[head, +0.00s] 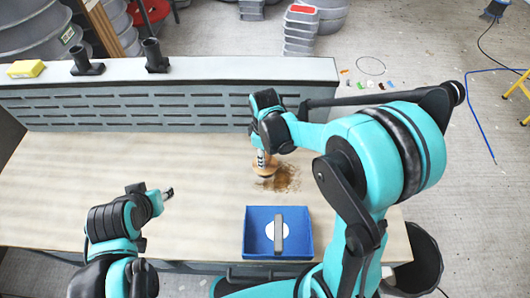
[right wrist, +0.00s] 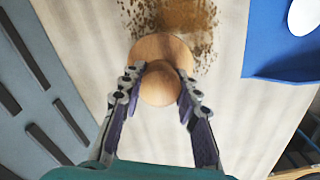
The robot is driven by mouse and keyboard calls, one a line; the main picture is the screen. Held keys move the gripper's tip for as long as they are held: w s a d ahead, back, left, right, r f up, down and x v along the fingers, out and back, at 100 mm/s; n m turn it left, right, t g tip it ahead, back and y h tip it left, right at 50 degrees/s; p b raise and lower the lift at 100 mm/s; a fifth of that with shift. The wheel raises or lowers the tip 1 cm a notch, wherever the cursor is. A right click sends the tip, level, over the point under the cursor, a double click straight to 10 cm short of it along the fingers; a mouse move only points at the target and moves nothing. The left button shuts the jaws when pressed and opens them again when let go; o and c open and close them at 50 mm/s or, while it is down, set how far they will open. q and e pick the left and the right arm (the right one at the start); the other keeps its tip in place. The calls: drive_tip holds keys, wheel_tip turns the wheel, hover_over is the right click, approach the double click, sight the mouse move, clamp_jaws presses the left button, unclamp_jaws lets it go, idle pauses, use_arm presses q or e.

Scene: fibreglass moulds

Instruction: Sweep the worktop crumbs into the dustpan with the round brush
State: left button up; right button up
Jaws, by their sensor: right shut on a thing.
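The round wooden brush (right wrist: 160,52) is held upright in my right gripper (right wrist: 156,85), whose two fingers close around its knob. In the head view the brush (head: 264,170) stands at the crumbs' left edge, partly hidden by my right gripper (head: 262,150). The brown crumbs (head: 284,178) lie scattered on the worktop (head: 120,170); they also show beyond the brush in the right wrist view (right wrist: 195,15). The blue dustpan (head: 250,246), with a grey handle and a white disc, lies near the worktop's front edge. My left gripper (head: 168,193) is over the worktop's left part, its fingers too small to judge.
A grey slotted panel (head: 130,108) runs along the worktop's back. A yellow block (head: 25,69) and two dark fittings (head: 156,56) sit on its ledge. A black bin (head: 425,262) stands on the floor at right. The worktop between crumbs and dustpan is clear.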

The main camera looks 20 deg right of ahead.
drive_tip(key=shift+s+a+f, duration=0.1)
drive_tip(key=shift+s+a, duration=0.25)
drive_tip(key=shift+s, duration=0.95)
drive_tip(key=shift+s+a+r, duration=0.1)
drive_tip(key=shift+s+a, duration=0.3)
drive_tip(key=shift+s, duration=0.85)
drive_tip(key=shift+s+a+f, duration=0.1)
drive_tip(key=shift+s+a, duration=0.25)
drive_tip(key=shift+s, duration=0.95)
wheel_tip(320, 180, up, 7)
drive_tip(key=p, duration=0.6)
drive_tip(key=shift+w, duration=0.1)
